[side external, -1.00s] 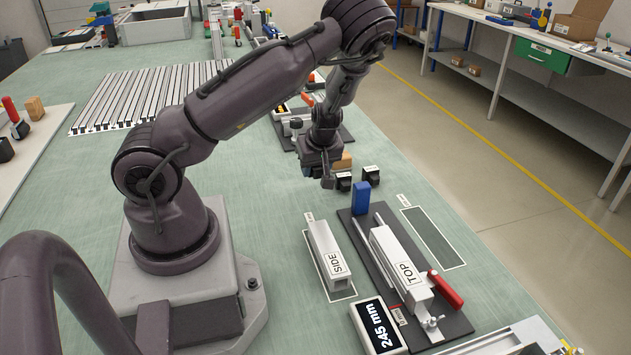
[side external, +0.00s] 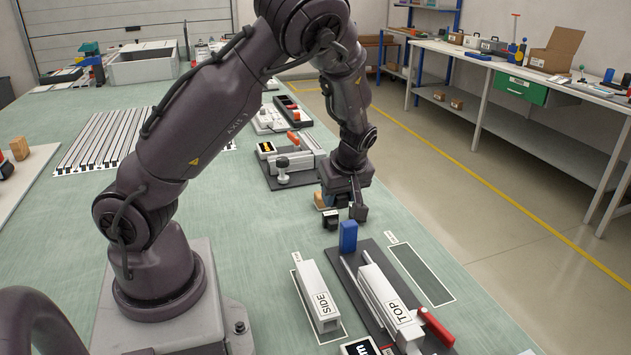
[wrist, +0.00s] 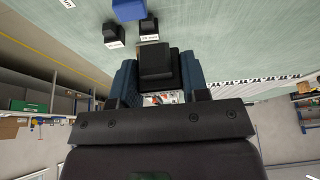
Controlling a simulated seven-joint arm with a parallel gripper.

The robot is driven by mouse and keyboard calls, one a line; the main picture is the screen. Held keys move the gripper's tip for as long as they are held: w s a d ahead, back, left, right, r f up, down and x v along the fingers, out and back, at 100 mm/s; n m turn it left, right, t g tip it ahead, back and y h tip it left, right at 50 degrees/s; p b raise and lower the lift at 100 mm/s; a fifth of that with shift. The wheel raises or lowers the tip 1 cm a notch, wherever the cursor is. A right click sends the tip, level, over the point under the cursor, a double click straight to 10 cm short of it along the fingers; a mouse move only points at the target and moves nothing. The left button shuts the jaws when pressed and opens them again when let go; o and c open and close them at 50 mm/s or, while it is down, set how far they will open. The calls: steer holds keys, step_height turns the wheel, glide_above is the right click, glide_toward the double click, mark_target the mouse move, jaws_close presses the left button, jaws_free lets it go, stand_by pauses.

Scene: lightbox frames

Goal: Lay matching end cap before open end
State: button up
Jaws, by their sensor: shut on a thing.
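My gripper (side external: 344,208) is low beside the black end caps, beyond the blue block (side external: 348,236). In the wrist view my gripper (wrist: 157,80) is shut on a black end cap (wrist: 157,62) between its blue fingers. Two other black caps (wrist: 113,36) (wrist: 148,28) stand on the table with small labels that I cannot read. One cap (side external: 330,220) also shows in the side view; the held cap is hard to separate from the fingers there. The white profile marked TOP (side external: 390,298) lies in a dark fixture (side external: 350,268). The profile marked SIDE (side external: 315,295) lies to its left.
The blue block stands at the fixture's far end, and a red clamp handle (side external: 437,326) at its near right. An empty dark outlined area (side external: 420,272) is right of the fixture. A wooden block (side external: 320,200) is beside my gripper. Another device (side external: 290,165) stands behind.

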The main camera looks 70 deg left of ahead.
steer(key=w+d, duration=0.3)
steer(key=d, duration=0.4)
glide_above(358, 265)
steer(key=d, duration=0.1)
step_height(358, 265, down, 5)
steer(key=shift+d+f, duration=0.15)
steer(key=shift+f, duration=3.95)
steer(key=o, duration=0.8)
steer(key=shift+o, duration=0.9)
steer(key=v, duration=1.3)
steer(key=shift+s+r, duration=0.15)
steer(key=shift+r, duration=0.3)
steer(key=shift+m, duration=0.3)
